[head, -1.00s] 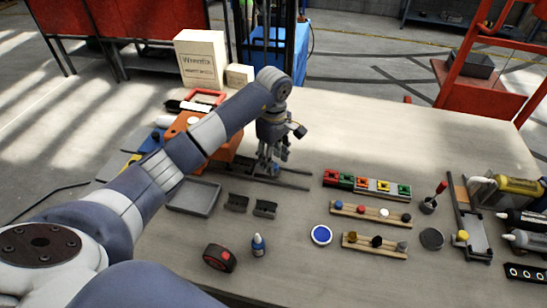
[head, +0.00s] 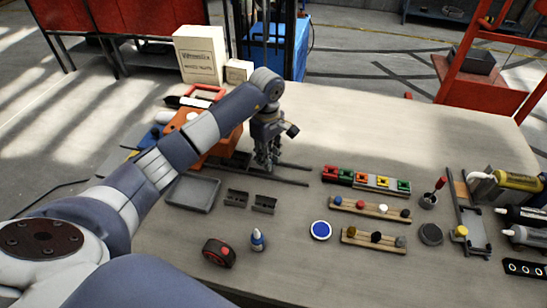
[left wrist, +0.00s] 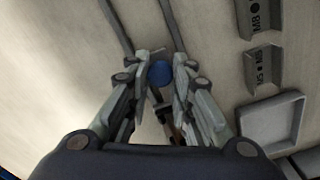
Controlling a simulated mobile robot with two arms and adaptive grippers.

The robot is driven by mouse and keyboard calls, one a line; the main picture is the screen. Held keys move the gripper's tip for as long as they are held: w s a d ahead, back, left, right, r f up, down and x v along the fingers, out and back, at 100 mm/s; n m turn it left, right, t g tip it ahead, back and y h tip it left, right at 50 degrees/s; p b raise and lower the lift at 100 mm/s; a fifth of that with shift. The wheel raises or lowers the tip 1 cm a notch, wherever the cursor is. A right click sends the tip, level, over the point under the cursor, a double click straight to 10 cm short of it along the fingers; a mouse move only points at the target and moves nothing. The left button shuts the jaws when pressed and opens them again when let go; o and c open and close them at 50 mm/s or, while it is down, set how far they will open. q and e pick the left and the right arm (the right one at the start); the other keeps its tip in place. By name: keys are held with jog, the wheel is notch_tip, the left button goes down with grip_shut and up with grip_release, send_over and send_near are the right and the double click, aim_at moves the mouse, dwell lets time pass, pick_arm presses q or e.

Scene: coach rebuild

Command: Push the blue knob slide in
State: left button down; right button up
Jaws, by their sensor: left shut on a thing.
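The blue knob (left wrist: 160,73) shows in the left wrist view between the fingertips of my left gripper (left wrist: 163,85). The gripper is shut on it. In the head view my left gripper (head: 266,162) points down over the dark slide rails (head: 288,179), and its fingers hide the knob there. The two rails (left wrist: 172,25) also run away from the fingertips in the left wrist view. The slide's body under the fingers is mostly hidden. My right gripper is not in view.
A grey tray (head: 194,193) and two small dark holders (head: 263,204) stand in front of the rails. An orange case (head: 212,150) lies behind the arm. A row of coloured blocks (head: 366,181) stands to the right. The table behind the gripper is clear.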

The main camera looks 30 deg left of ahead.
pick_arm(q)
jog(key=a, duration=0.3)
jog(key=shift+s+a+b, duration=0.1)
jog(key=shift+s+b, duration=0.2)
jog(key=shift+s, duration=0.1)
jog(key=c, duration=1.4)
grip_release()
jog(key=shift+o, duration=0.2)
jog(key=shift+a, duration=0.1)
jog(key=shift+r, duration=0.1)
jog(key=shift+r, duration=0.25)
notch_tip(320, 180, up, 11)
jog(key=shift+r, duration=0.15)
